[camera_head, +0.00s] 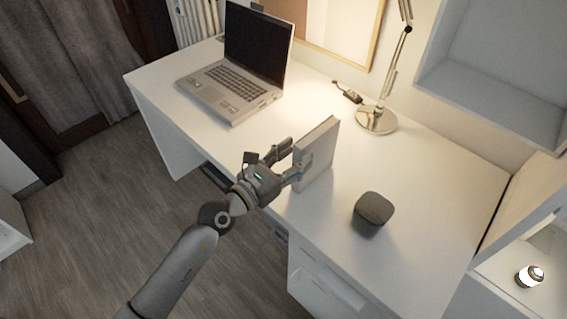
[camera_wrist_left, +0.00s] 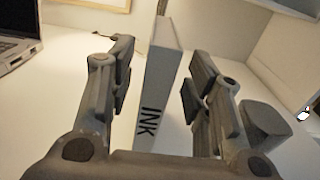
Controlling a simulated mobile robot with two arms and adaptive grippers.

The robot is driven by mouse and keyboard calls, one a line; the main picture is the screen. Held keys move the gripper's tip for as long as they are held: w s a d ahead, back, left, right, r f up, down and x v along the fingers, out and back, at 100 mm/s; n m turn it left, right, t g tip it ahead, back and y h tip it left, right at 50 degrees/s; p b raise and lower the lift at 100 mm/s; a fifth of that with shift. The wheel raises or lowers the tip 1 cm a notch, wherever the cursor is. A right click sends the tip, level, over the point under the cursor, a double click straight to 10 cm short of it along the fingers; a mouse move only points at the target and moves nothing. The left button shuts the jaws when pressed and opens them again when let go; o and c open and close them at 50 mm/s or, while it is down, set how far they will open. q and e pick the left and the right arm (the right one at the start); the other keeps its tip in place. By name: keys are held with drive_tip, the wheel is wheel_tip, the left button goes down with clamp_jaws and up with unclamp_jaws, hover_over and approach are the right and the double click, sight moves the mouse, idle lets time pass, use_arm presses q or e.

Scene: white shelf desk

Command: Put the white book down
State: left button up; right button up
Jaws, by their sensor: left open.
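The white book (camera_head: 318,152) stands upright on the white desk (camera_head: 420,170), near its front edge. In the left wrist view the book (camera_wrist_left: 160,85) shows its spine with dark "INK" lettering, between the two fingers. My left gripper (camera_head: 289,161) is open around the book, one finger on each side. In the left wrist view the gripper (camera_wrist_left: 158,88) has visible gaps between its fingers and the book. The book's lower edge is partly hidden by the gripper in the head view. My right gripper is not in view.
An open laptop (camera_head: 235,85) sits at the left of the desk. A lamp base (camera_head: 376,120) stands behind the book. A dark rounded speaker-like object (camera_head: 373,208) is to its right. The desktop between laptop and book is clear.

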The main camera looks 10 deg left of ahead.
use_arm(q)
drive_tip(key=v, duration=0.4)
idle(0.4)
